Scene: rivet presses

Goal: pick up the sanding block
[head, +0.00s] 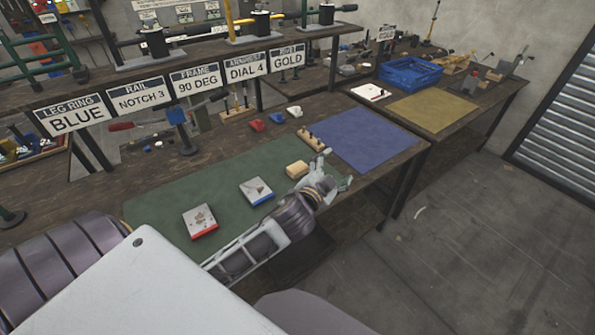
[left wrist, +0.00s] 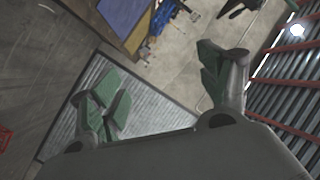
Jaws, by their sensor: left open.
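A small tan block (head: 297,169), which looks like the sanding block, lies on the green mat (head: 160,205) near its right end in the head view. My left gripper (head: 334,172) is just right of it in that view, over the front edge of the bench; I cannot tell how high it is. In the left wrist view the left gripper (left wrist: 163,82) has its green-padded fingers spread wide, with nothing between them. The block does not show in that view. My right gripper is not in view.
Two pale tiles, one red-edged (head: 200,221) and one blue-edged (head: 256,190), lie on the green mat. A small wooden holder with pegs (head: 312,138) stands behind the gripper. A blue mat (head: 365,138) is bare. A shelf with sign cards (head: 195,79) overhangs the bench's back.

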